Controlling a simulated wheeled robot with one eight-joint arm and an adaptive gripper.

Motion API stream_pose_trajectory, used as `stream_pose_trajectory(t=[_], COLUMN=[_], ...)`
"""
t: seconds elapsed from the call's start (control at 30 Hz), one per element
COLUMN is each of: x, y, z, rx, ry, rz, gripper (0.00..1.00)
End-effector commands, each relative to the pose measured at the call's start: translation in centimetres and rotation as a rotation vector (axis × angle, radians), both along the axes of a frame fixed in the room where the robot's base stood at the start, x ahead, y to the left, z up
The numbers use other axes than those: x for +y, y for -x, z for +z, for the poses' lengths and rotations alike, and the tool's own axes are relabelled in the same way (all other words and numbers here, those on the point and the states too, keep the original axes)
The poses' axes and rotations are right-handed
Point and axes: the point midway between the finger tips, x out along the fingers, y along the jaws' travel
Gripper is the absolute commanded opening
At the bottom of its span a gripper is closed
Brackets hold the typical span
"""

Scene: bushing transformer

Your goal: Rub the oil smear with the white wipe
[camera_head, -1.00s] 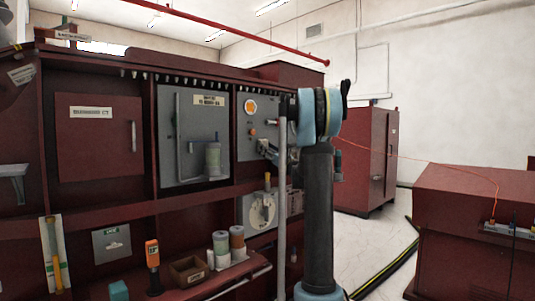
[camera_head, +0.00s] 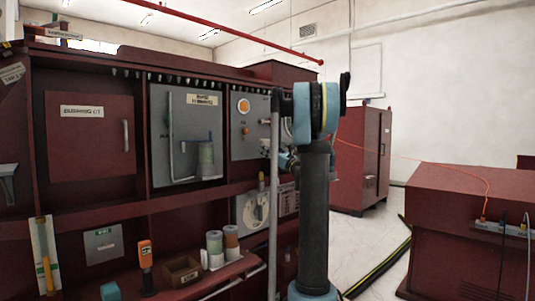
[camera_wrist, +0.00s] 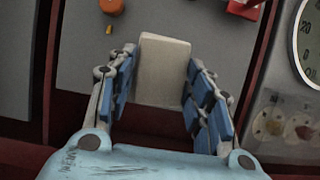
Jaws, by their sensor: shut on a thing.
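The white wipe (camera_wrist: 163,72) is a pale, block-like piece between the blue-padded fingers of my gripper (camera_wrist: 160,88) in the wrist view. The gripper is shut on it, with the wipe's far end in front of a grey panel (camera_wrist: 95,70). In the head view my gripper (camera_head: 286,160) is small and partly hidden behind my arm, close to the grey panel (camera_head: 243,140) with an orange knob. I cannot see the wipe clearly there. I cannot make out the oil smear in either view; the wipe and fingers hide part of the panel.
An orange knob (camera_wrist: 112,6) and a red part (camera_wrist: 245,8) lie near the fingers, with a round gauge (camera_wrist: 309,45) at right. A vertical grey pole (camera_head: 274,200) stands beside my arm. A lower shelf holds a box (camera_head: 181,272) and rolls (camera_head: 215,248).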

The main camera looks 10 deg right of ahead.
Motion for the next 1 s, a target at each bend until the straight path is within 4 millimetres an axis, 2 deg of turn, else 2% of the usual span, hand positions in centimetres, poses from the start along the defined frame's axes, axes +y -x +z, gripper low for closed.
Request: stream_pose_trajectory(t=[0.27,0.6,1.0], x=[-0.3,-1.7,-1.7], y=[0.4,2.3,2.4], z=[0.0,0.0,0.0], rx=[0.0,0.0,0.0], ry=[0.0,0.0,0.0], rz=[0.0,0.0,0.0], gripper=[0.28,0.28,0.28])
